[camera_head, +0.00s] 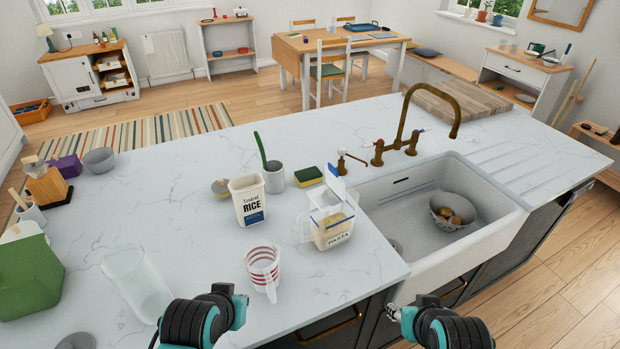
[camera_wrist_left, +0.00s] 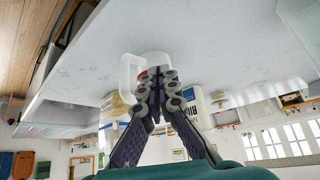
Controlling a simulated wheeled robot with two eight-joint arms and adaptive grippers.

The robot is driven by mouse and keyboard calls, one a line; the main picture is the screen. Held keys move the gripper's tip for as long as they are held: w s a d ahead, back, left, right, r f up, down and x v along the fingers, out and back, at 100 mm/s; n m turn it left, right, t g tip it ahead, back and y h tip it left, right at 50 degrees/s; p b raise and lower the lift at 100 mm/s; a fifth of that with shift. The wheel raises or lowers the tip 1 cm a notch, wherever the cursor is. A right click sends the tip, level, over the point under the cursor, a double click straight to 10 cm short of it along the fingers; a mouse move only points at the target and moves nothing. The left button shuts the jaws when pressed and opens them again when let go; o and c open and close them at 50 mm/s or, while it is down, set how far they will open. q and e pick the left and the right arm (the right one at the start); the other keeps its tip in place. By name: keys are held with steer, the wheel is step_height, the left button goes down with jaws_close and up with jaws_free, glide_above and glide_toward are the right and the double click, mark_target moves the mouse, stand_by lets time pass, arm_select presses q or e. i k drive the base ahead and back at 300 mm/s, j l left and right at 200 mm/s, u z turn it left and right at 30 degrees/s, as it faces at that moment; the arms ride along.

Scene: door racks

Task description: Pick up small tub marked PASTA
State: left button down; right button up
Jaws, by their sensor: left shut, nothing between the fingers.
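The small tub marked PASTA (camera_head: 333,237) stands upright on the white worktop, left of the sink. It is clear with a pale filling, and a white and blue lid part stands up at its top. My left gripper (camera_head: 240,305) is at the counter's front, nearer than the tub and to its left, apart from it. In the left wrist view its fingers (camera_wrist_left: 155,80) are closed together and empty, with a measuring jug (camera_wrist_left: 130,75) beyond the tips. My right gripper (camera_head: 393,312) is in front of the sink; its fingers are too small to judge.
A RICE tub (camera_head: 247,204) stands behind left of the PASTA tub. The red-marked measuring jug (camera_head: 262,272) stands in front left, and a clear glass container (camera_head: 137,284) farther left. The sink (camera_head: 410,225) with a colander (camera_head: 452,212) is to the right.

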mark_target(332, 216)
steer(key=k+j+z, duration=0.15)
steer(key=j+z, duration=0.2)
steer(key=k+j+z, duration=0.15)
steer(key=z, duration=0.2)
steer(key=k+j+z, duration=0.3)
steer(key=i+l, duration=0.05)
steer(key=i, duration=0.05)
